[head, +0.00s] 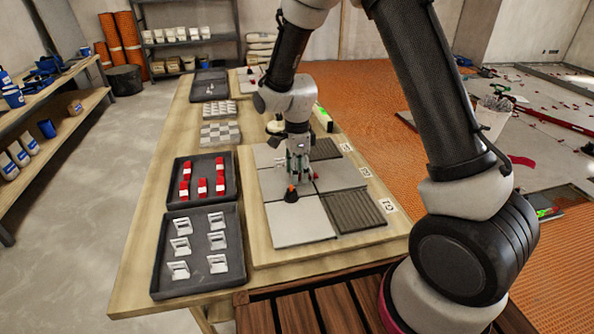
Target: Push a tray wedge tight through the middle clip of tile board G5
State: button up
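A tile board (262,240) lies on the workbench, with light grey tiles and darker ribbed patches. Its labels are too small to read, so I cannot confirm which is G5. My gripper (299,178) points down over the middle of this board, close to the tiles. I cannot tell if its fingers are open or shut or hold anything. The middle clip is not clear to see. Red wedges (203,187) lie in a black tray (176,198) to the left of the board.
A second black tray (161,271) holds several white clips (217,263). Grey blocks (220,132) and another tray (210,86) lie farther back.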

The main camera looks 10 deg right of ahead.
notch_tip(320, 180, up, 11)
jog(key=s+d+r+n+t, duration=0.1)
jog(key=s+d+r+n, duration=0.4)
jog(key=s, duration=0.3)
jog(key=s+d+r+n+t, duration=0.2)
jog(key=s+d+r+n, duration=0.4)
jog(key=s, duration=0.3)
jog(key=s+d+r+n+t, duration=0.1)
jog(key=s+d+r+n, duration=0.4)
jog(key=s+d+n, duration=0.2)
jog(key=shift+s+d+r, duration=0.15)
jog(key=shift+s+d, duration=0.45)
jog(key=shift+s, duration=0.65)
